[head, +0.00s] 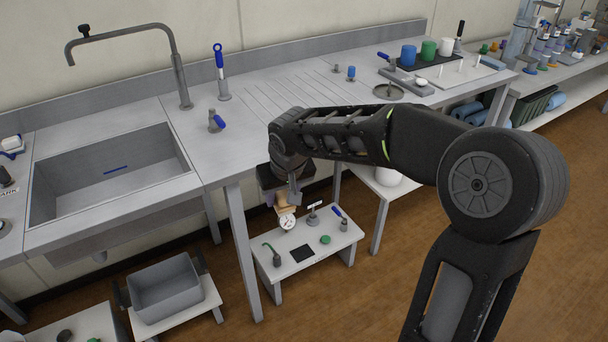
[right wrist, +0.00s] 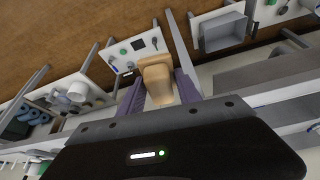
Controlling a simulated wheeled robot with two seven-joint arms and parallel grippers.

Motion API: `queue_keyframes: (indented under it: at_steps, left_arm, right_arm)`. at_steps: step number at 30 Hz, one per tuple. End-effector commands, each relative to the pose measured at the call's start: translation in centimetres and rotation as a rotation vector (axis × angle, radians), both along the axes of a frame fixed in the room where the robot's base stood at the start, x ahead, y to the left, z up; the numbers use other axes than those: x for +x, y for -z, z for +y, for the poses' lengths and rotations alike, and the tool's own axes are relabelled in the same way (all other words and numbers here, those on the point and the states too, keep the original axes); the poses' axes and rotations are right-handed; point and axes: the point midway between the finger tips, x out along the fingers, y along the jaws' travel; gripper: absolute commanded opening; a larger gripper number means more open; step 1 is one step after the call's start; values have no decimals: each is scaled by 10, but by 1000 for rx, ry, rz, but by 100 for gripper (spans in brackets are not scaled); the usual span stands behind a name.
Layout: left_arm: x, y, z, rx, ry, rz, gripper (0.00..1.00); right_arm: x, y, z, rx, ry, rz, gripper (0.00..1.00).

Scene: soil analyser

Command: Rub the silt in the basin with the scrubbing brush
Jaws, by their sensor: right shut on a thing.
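My right gripper (head: 281,199) hangs in front of the counter's front edge, above a low white bench. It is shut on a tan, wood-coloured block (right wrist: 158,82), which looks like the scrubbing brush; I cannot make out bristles. In the right wrist view the block sits between the two purple-grey fingers (right wrist: 158,92). A grey sink basin (head: 110,180) is set into the counter at left, with a thin blue mark inside it. A grey open tub (head: 166,286) stands on a low stand. I cannot make out silt in either. My left gripper is out of view.
A tall faucet (head: 178,75) stands behind the sink. A blue-handled tool (head: 220,70) and a small blue-handled fitting (head: 215,121) stand on the counter right of the sink. The low bench (head: 318,255) holds several small items. The ribbed counter area is mostly clear.

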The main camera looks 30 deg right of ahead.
Motion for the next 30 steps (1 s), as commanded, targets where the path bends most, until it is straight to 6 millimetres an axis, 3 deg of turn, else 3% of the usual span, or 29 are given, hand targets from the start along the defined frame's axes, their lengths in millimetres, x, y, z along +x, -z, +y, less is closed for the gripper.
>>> queue_keyframes:
  at_steps: [6,12,21,25,30]
  left_arm:
    - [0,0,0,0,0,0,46]
    - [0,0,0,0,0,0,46]
    - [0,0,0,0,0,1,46]
    - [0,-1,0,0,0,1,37]
    - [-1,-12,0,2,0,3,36]
  right_arm:
    - [1,41,57,6,-80,0,8]
    - [-4,64,94,16,-146,-4,8]
    - [-5,67,98,18,-153,-5,8]
    - [-5,66,97,18,-153,-5,8]
    - [-5,54,97,18,-153,-5,8]
